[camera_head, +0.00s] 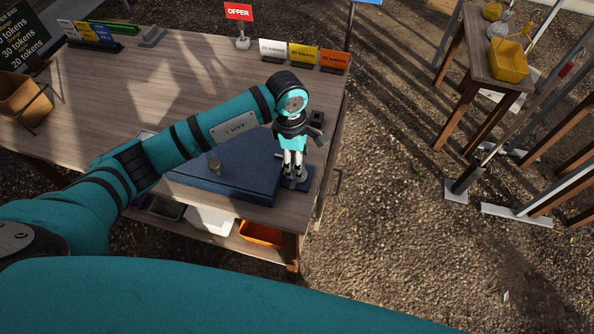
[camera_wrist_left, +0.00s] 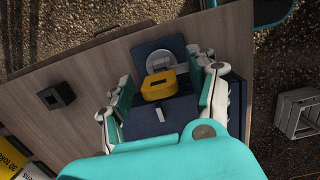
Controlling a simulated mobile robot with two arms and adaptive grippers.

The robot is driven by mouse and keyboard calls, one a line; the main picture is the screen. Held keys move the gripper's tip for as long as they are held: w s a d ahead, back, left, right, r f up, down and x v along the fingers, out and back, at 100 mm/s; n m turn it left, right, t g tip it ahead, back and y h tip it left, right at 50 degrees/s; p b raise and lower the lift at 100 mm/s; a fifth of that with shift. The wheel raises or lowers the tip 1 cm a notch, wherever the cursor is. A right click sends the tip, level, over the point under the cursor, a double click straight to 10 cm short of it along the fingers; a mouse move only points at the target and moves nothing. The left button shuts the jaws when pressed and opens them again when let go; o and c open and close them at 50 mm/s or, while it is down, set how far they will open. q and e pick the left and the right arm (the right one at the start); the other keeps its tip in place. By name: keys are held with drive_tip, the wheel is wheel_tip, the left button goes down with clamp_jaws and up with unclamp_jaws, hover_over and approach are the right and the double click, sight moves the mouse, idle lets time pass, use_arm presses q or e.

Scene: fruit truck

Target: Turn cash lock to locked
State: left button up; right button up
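The cash lock shows in the wrist view as a grey round dial (camera_wrist_left: 160,62) with a yellow slotted block (camera_wrist_left: 158,85) in front of it, on a dark blue plate (camera_wrist_left: 150,46). In the head view the plate (camera_head: 305,184) sits at the table's right edge, beside the blue cash box (camera_head: 228,170); my gripper hides the lock there. My left gripper (camera_head: 294,178) points down over the plate. In the wrist view its fingers (camera_wrist_left: 164,82) are spread on either side of the yellow block, with visible gaps. I cannot tell which setting the lock is in. My right gripper is not in view.
A small dark block (camera_head: 316,120) stands behind the gripper. Token signs (camera_head: 303,56) and an OFFER sign (camera_head: 240,22) line the table's back. The wooden table (camera_head: 190,75) is mostly clear behind my arm. A side table holds a yellow basket (camera_head: 508,62).

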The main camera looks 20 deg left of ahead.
use_arm(q)
clamp_jaws()
drive_tip(key=shift+f+m+b, duration=0.1)
drive_tip(key=shift+m+b, duration=0.7)
drive_tip(key=shift+b, duration=0.15)
drive_tip(key=shift+m+g+b, duration=0.3)
drive_tip(key=shift+m+b, duration=1.5)
drive_tip(key=shift+b, duration=0.05)
drive_tip(key=shift+m+b, duration=0.3)
drive_tip(key=shift+m, duration=0.1)
